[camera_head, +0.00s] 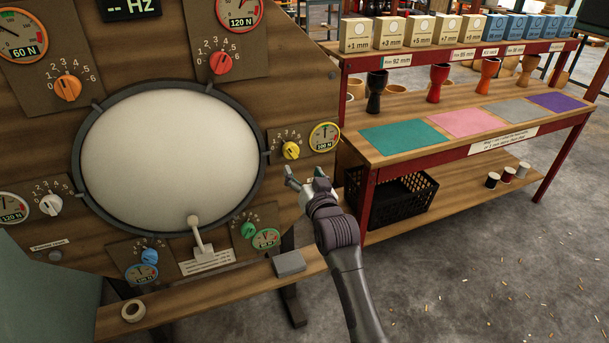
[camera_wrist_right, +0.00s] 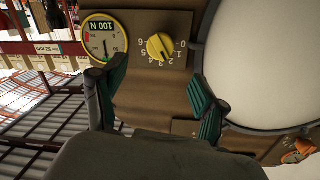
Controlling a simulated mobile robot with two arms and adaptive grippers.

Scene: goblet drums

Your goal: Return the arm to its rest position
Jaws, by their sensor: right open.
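My right gripper (camera_head: 306,175) is open and empty in front of the right edge of the wooden drum panel (camera_head: 165,75). It is just below and right of the yellow knob (camera_head: 291,150) in the head view. In the right wrist view the two green-padded fingers of this gripper (camera_wrist_right: 157,76) stand wide apart. The yellow knob (camera_wrist_right: 160,47) shows beyond them, apart from both pads. The yellow-rimmed 100 N gauge (camera_wrist_right: 103,37) is left of the knob there. My left gripper is not in view.
The white round drumhead (camera_head: 165,150) is left of the gripper, ringed by other knobs and gauges. A grey block (camera_head: 289,263) lies on the ledge below. On the right, a red-framed shelf holds a black crate (camera_head: 400,198), goblet drums (camera_head: 437,82) and boxes. Open floor lies lower right.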

